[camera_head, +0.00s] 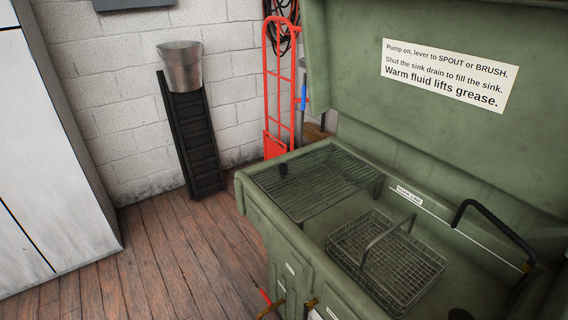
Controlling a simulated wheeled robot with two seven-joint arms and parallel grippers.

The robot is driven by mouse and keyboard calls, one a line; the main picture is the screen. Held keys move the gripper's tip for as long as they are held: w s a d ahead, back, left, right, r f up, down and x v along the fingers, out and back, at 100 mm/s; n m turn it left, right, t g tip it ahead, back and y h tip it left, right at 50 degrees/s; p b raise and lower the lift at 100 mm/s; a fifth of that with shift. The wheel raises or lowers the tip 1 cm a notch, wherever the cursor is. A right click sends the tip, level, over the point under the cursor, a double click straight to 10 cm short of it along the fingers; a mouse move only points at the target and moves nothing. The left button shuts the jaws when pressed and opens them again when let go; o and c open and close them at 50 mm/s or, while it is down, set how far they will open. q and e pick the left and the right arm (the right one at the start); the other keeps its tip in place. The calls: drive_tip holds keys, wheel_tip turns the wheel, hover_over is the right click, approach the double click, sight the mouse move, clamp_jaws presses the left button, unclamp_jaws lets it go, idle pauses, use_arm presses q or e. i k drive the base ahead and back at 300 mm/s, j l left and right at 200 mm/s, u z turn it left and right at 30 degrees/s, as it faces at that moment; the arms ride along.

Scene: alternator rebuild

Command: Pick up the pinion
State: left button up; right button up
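Neither of my grippers shows in the head view. I see nothing else that I can name as the pinion. The wire basket (385,262) in the sink looks empty.
The green washer (262,222) fills the right side, its lid (350,75) raised. A rack (318,185) lies inside, and a black spout (490,215) arches at right. A red hand truck (267,90) and bucket (181,68) stand by the wall. The wooden floor (160,260) is clear.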

sight(283, 166)
drive_tip(key=i+j+z, duration=0.1)
drive_tip(key=i+j, duration=0.2)
drive_tip(key=i+j+z, duration=0.1)
drive_tip(key=i+j, duration=0.15)
drive_tip(key=i+j+z, duration=0.15)
drive_tip(key=j, duration=0.25)
drive_tip(key=i+j+z, duration=0.1)
drive_tip(key=i+j, duration=0.25)
drive_tip(key=i+j+z, duration=0.1)
drive_tip(key=j, duration=0.3)
drive_tip(key=i+j+z, duration=0.1)
drive_tip(key=i+j, duration=0.25)
drive_tip(key=i+j+z, duration=0.15)
drive_tip(key=j, duration=0.35)
